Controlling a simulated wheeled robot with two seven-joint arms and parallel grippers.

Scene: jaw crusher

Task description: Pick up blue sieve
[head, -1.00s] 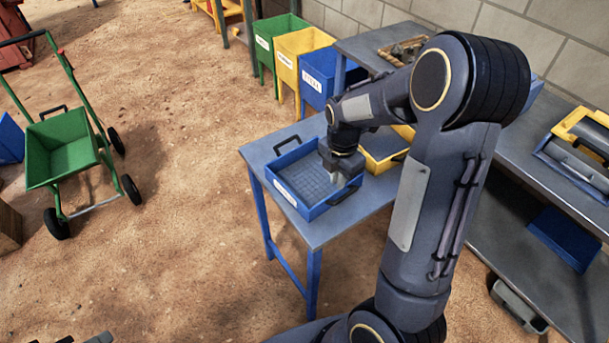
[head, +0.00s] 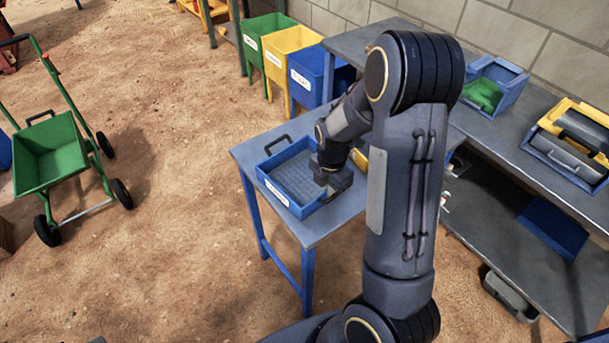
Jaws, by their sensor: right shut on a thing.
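The blue sieve (head: 292,181) is a square blue tray with a grey mesh floor, a white label on its front wall and dark handles. It sits on the small grey table with blue legs (head: 322,225). My right gripper (head: 327,190) is at the sieve's right side, where the right handle is, and is shut on it. The fingertips and that handle are largely hidden by the gripper body. The left handle of the sieve is free. My left gripper is not in view.
A yellow sieve (head: 360,160) is mostly hidden behind my right arm. Green, yellow and blue bins (head: 318,80) stand behind the table. A grey bench (head: 500,130) on the right holds a jaw crusher unit (head: 575,145) and a blue tray. A green cart (head: 50,155) stands left on open sandy ground.

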